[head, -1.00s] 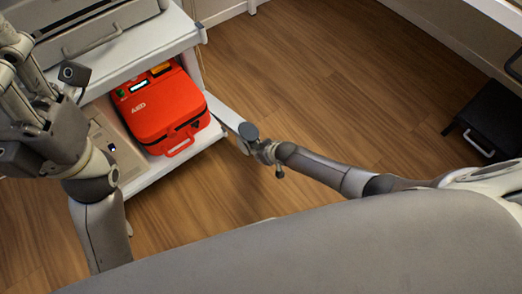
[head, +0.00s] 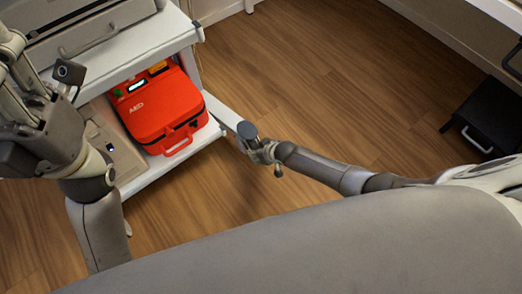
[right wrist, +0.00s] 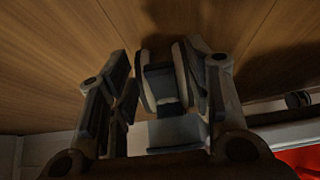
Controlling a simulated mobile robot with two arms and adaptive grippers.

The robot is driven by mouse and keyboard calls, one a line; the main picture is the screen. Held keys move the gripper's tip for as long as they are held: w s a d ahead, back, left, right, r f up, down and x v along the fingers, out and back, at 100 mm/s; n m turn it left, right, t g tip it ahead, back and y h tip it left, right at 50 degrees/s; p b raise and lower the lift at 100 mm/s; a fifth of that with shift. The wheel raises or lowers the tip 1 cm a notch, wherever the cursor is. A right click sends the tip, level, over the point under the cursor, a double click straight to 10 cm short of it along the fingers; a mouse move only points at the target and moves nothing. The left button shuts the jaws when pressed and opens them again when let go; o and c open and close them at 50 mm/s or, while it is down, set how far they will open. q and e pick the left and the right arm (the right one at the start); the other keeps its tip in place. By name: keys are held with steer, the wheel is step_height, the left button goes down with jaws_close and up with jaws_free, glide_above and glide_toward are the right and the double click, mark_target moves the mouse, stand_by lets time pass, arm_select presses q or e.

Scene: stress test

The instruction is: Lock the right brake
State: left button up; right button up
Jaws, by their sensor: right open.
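The cart's right leg (head: 224,112) is a pale bar that reaches out over the floor and ends in a dark round cap above its caster (head: 247,131). My right gripper (head: 263,153) is beside this caster, at the end of my arm from the right. In the right wrist view the caster (right wrist: 160,85) shows between the open fingers of my right gripper (right wrist: 160,75), with a dark tab in its middle. I cannot tell whether the fingers touch it or whether the brake is up or down. My left gripper (head: 18,75) is at the left edge, its fingertips unclear.
A red AED case (head: 165,112) sits on the cart's lower shelf (head: 175,172) beside a beige device (head: 115,150). A grey machine (head: 85,30) is on the upper shelf. A black box (head: 487,115) is at the far right. The wooden floor between is clear.

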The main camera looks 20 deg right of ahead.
steer(key=shift+r, duration=0.1)
steer(key=v, duration=1.1)
steer(key=shift+s+r, duration=0.3)
steer(key=shift+d, duration=0.1)
